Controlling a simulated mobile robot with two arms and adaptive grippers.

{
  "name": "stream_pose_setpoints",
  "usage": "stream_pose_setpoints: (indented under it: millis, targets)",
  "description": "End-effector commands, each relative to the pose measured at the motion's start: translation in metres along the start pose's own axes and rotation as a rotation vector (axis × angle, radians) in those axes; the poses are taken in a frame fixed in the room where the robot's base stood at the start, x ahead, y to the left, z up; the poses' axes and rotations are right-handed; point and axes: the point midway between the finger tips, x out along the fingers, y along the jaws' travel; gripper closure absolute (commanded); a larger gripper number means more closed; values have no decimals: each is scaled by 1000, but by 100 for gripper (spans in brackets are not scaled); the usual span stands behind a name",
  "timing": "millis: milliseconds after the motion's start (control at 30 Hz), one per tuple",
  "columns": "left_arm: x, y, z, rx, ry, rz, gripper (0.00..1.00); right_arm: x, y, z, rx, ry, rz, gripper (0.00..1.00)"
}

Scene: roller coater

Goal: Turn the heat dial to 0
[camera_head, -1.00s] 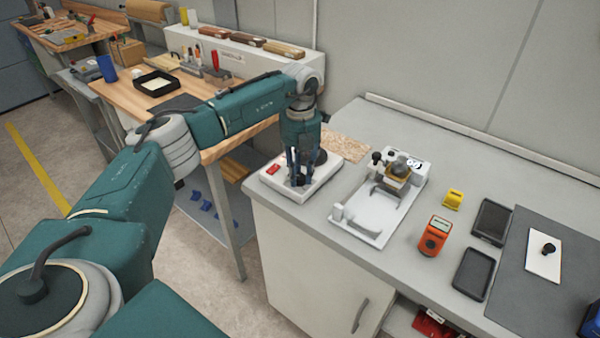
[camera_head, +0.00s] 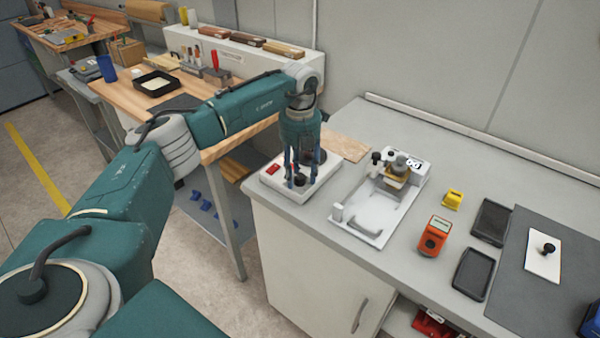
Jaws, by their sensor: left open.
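The white heater box (camera_head: 272,183) stands at the left end of the grey counter, with a red switch (camera_head: 273,169) on its left side. A small dark round knob, which looks like the heat dial (camera_head: 299,180), is on its top near the front. Its number marks are too small to read. My left gripper (camera_head: 301,178) points down over the box, open, with one finger on each side of the dial. I cannot tell whether the fingers touch it. A dark round part behind is mostly hidden by the gripper. My right gripper is not in view.
Right of the box are a white coater with a tray (camera_head: 374,210), a yellow block (camera_head: 453,199), an orange meter (camera_head: 434,236), dark trays (camera_head: 473,273) and a grey mat (camera_head: 555,290). A wooden bench (camera_head: 133,95) stands to the left.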

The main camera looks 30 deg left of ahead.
Motion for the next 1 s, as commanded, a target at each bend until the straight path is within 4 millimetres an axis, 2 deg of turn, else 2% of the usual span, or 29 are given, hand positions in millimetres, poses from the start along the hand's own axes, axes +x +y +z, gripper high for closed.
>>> stream_pose_setpoints:
  millis: [167, 400, 600, 800, 1000]
  targets:
    - [-21, 0, 1, 0, -4, -2, 56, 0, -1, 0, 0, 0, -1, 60]
    - [-73, -1, 1, 0, -5, -3, 56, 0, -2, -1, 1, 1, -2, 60]
    - [-106, 0, 1, -1, -4, -2, 56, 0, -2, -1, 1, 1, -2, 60]
    - [-119, 0, 1, -1, -2, -1, 56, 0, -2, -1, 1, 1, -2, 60]
    - [-120, 0, 0, -1, -2, -1, 56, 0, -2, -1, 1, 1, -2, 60]
